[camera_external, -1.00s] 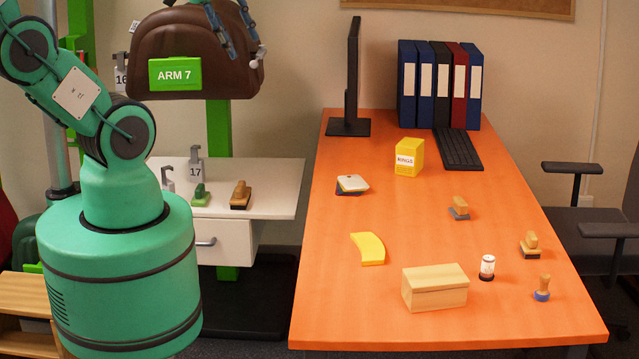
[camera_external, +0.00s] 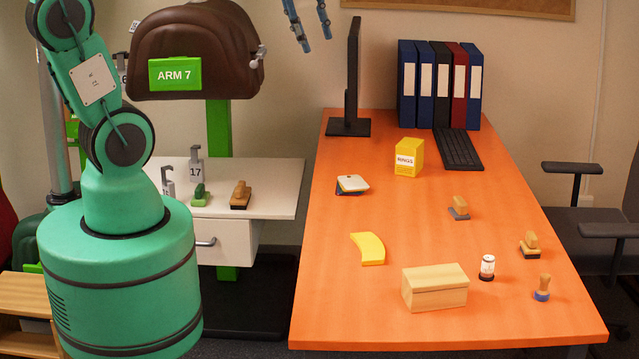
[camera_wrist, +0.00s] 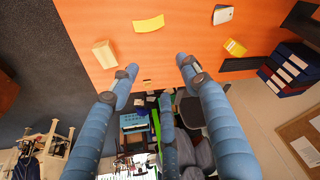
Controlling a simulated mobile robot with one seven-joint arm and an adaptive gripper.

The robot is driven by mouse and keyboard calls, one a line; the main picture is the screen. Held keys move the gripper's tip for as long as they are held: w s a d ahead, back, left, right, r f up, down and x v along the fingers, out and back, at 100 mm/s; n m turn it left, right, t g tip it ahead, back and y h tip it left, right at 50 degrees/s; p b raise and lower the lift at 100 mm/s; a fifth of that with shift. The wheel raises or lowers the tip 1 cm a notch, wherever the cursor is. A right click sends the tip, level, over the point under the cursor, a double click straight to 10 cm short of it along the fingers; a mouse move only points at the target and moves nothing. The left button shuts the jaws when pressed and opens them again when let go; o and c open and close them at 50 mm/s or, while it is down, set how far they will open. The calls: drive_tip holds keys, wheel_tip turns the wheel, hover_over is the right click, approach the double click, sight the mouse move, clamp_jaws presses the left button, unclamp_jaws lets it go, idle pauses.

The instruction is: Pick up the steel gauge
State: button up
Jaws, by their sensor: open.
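No thing is plainly marked as the steel gauge. A grey metal piece with a hooked top and a tag reading 17 (camera_external: 196,168) stands on the white side table. A second grey hooked piece (camera_external: 168,180) is beside it, partly hidden by my arm; I cannot tell which is the gauge. My gripper (camera_external: 312,40) is open and empty, high between the brown saddle and the monitor, well above the tables. Neither grey piece can be made out in the wrist view.
The side table (camera_external: 270,200) also holds a green-based stamp and a wooden one. The brown saddle (camera_external: 195,50) hangs over it. The orange desk (camera_external: 330,300) holds a yellow box (camera_external: 409,158), a wooden box (camera_external: 434,288), a yellow curved piece (camera_external: 368,248), stamps and a monitor (camera_external: 352,80).

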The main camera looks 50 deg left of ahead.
drive_tip(key=w+d+f+g, duration=0.1)
drive_tip(key=w+d+f, duration=0.3)
drive_tip(key=w+d, duration=0.4)
drive_tip(key=g+b, duration=0.3)
hover_over(488, 258)
wheel_tip(488, 258, down, 33)
drive_tip(key=shift+f+m+y, duration=0.2)
drive_tip(key=shift+m+y, duration=0.1)
drive_tip(key=shift+m, duration=0.1)
wheel_tip(488, 258, down, 7)
drive_tip(key=shift+f+b, duration=0.15)
drive_tip(key=shift+b, duration=0.65)
drive_tip(key=shift+f, duration=0.65)
